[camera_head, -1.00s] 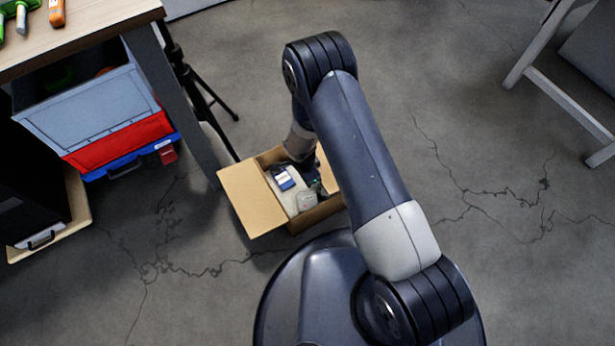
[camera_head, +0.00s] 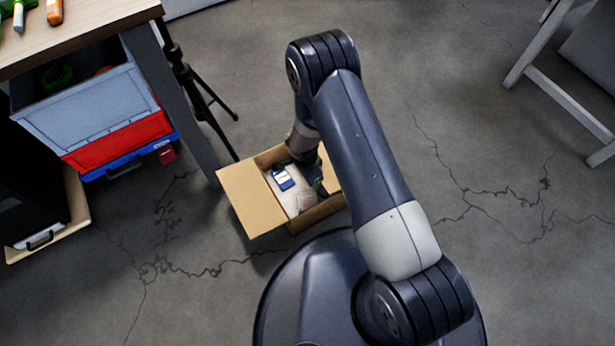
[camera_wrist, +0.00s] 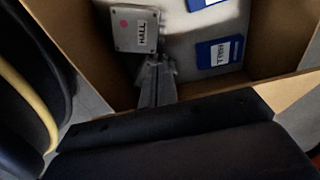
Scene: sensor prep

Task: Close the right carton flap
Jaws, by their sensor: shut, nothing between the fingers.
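The open carton (camera_head: 318,215) stands on the floor beside my base. Its left flap (camera_head: 252,198) is folded outward. A tan panel (camera_head: 329,180) shows at the carton's right side, partly hidden by my arm; I cannot tell whether it is the right flap or a wall. My gripper (camera_wrist: 157,66) is shut and empty, with its fingers over the carton's interior in the wrist view, close to a grey box marked HALL (camera_wrist: 134,29). In the head view my arm mostly hides the gripper.
Inside the carton lies a blue-labelled item (camera_wrist: 219,53); it also shows in the head view (camera_head: 283,178). A table leg (camera_head: 180,105) and a black tripod (camera_head: 205,95) stand close by at upper left. Stacked bins (camera_head: 95,115) are further left.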

